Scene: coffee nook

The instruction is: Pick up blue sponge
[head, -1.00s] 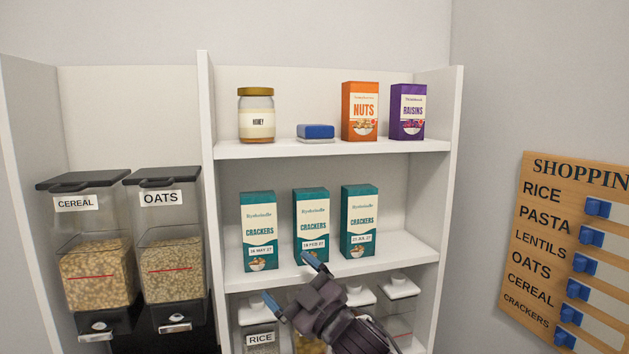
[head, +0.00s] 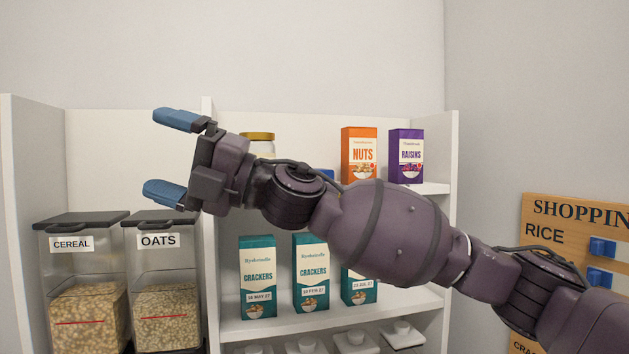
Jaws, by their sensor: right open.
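The blue sponge (head: 327,173) is on the upper shelf, between the honey jar and the orange nuts box. Only a small blue piece of it shows; my right arm hides the rest. My right gripper (head: 172,156) is open and empty, with its blue fingertips pointing left. It is in front of the shelf divider, left of the honey jar and apart from the sponge in the picture. My left gripper is not in view.
The honey jar (head: 262,138) is partly hidden by my right arm. The nuts box (head: 359,152) and raisins box (head: 406,156) stand right of the sponge. Several cracker boxes (head: 258,278) stand below. Cereal (head: 84,290) and oats (head: 167,290) dispensers are at left.

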